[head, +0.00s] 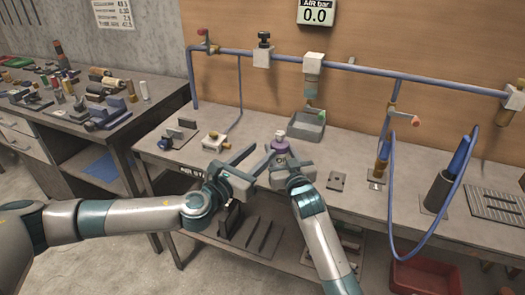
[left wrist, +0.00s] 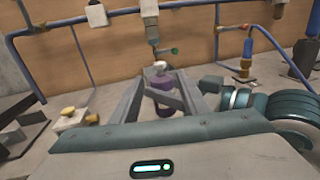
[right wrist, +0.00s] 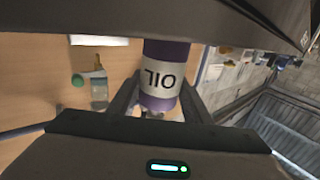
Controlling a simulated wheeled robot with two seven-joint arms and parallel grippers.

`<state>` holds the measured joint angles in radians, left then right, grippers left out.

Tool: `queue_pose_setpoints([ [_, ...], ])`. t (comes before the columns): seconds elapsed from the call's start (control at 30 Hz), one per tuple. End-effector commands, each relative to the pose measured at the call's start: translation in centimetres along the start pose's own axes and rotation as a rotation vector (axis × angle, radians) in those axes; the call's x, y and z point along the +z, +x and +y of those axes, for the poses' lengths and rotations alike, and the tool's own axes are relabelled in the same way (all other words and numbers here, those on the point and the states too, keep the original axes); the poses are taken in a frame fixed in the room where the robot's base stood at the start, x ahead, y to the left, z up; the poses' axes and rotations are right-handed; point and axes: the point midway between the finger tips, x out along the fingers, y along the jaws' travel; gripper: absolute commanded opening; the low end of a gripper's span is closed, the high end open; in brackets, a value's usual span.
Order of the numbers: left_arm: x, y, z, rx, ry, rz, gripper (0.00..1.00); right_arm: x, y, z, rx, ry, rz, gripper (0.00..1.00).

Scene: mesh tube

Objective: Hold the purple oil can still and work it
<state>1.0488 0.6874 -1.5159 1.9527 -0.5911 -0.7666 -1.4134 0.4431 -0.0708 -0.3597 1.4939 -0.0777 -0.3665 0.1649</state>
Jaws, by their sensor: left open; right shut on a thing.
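The purple oil can (head: 281,146) stands near the middle of the workbench, with a pale top. My right gripper (head: 282,158) is shut on it. In the right wrist view the can (right wrist: 163,90) shows a white OIL label between the fingers. My left gripper (head: 255,156) is open just to the left of the can. In the left wrist view the can (left wrist: 160,88) appears between and beyond the open left fingers (left wrist: 162,90); I cannot tell whether they touch it. The can's lower part is partly hidden by the grippers.
A grey tray (head: 307,127) sits behind the can under a filter unit on the blue air pipe (head: 345,66). A brass-and-white fitting (head: 216,142) lies left of my left gripper. A blue hose (head: 392,190) hangs at right. A dark holder (head: 438,192) stands further right.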

Motion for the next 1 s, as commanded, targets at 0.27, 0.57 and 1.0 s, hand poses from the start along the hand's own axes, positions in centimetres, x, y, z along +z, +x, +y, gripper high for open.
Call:
queue_pose_setpoints([
  [0.27, 0.2, 0.6, -0.1, -0.021, -0.111, -0.005, 0.41, 0.1, 0.0, 0.1, 0.001, 0.0, -0.002, 0.16],
  [0.57, 0.8, 2.1, -0.2, -0.09, -0.468, -0.001, 0.41, 0.1, 0.0, 0.1, 0.001, 0.0, -0.002, 0.16],
  [1.0, 1.6, 4.2, 0.1, -0.202, -1.112, 0.079, 0.41, 0.1, 0.0, 0.1, 0.001, 0.0, -0.001, 0.16],
])
